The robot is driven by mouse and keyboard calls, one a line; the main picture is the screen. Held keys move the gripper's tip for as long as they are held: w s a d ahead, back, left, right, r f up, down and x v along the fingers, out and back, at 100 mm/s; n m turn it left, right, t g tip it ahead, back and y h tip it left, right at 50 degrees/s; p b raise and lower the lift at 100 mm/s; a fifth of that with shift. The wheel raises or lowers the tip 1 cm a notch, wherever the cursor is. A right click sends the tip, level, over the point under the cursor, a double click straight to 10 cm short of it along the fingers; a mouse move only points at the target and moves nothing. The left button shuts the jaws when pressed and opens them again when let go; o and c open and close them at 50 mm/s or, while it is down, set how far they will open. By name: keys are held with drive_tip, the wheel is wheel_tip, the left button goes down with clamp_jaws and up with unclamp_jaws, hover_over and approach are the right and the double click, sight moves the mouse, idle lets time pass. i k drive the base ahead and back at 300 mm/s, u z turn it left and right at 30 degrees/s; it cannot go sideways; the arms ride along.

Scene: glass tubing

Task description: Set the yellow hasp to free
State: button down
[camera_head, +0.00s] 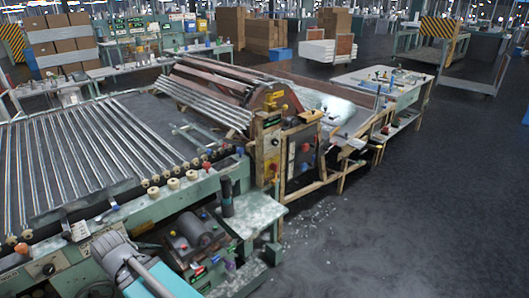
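I cannot pick out the yellow hasp for certain. A small yellow part (272,121) shows on the upper front of the wooden-framed machine end (268,160), near the middle of the view. It is too small to tell whether it is a hasp or how it is set. My gripper cannot be made out in this view.
A long green machine with rows of glass tubes (75,150) fills the left. A small grey table (254,214) stands in front of the machine end. A workbench (385,85) stands behind. Dark floor (430,210) lies open on the right, with pale debris near the machine.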

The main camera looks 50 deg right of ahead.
sight(272, 182)
drive_tip(key=z, duration=1.7)
